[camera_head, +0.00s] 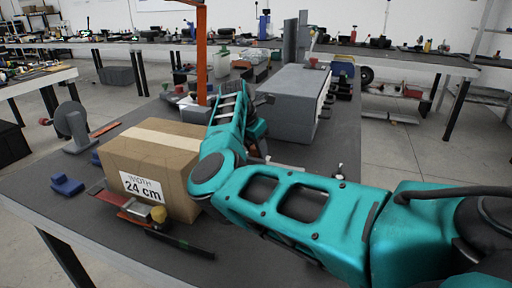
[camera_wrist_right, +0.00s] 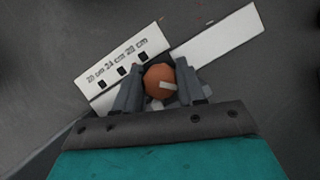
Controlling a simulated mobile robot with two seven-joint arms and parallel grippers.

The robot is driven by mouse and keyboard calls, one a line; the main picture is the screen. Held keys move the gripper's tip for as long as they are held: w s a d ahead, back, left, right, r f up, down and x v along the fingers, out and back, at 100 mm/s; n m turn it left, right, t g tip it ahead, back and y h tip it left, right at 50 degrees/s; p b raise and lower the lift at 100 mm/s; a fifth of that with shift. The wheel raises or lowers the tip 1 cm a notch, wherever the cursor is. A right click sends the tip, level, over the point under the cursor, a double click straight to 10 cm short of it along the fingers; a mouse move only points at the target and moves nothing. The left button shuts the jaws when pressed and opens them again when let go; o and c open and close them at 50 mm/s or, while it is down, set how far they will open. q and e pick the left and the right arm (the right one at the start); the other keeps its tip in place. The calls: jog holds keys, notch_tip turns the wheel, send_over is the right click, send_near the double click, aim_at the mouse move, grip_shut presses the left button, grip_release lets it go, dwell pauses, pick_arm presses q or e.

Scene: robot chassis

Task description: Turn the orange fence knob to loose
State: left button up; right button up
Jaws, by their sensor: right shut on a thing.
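The orange fence knob (camera_wrist_right: 158,77) shows in the right wrist view as a round ball with a pale mark on its lower side. My right gripper (camera_wrist_right: 157,70) has a finger on each side of the knob and is shut on it. The knob sits at a white scale strip (camera_wrist_right: 125,62) printed with 20 cm, 24 cm and 28 cm and small dark squares. A second white bar (camera_wrist_right: 215,45) runs off to the upper right. In the head view my right arm hides the knob; I cannot read its setting. My left gripper is in neither view.
A cardboard box (camera_head: 178,160) labelled "WIDTH 24 cm" stands left of my right arm on the dark bench (camera_head: 70,222). A large grey block (camera_head: 293,95) and an orange post (camera_head: 201,60) stand behind. A small blue piece (camera_head: 67,185) lies at the left.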

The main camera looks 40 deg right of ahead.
jog(key=shift+c, duration=0.5)
jog(key=shift+n, duration=0.4)
jog(key=n+t+p, duration=0.1)
jog(key=n, duration=0.2)
jog(key=shift+n+t+y+p, duration=0.3)
jog(key=shift+p, duration=0.1)
jog(key=shift+n+t+y, duration=0.6)
jog(key=shift+n+t, duration=0.1)
jog(key=shift+n, duration=1.5)
jog(key=o, duration=1)
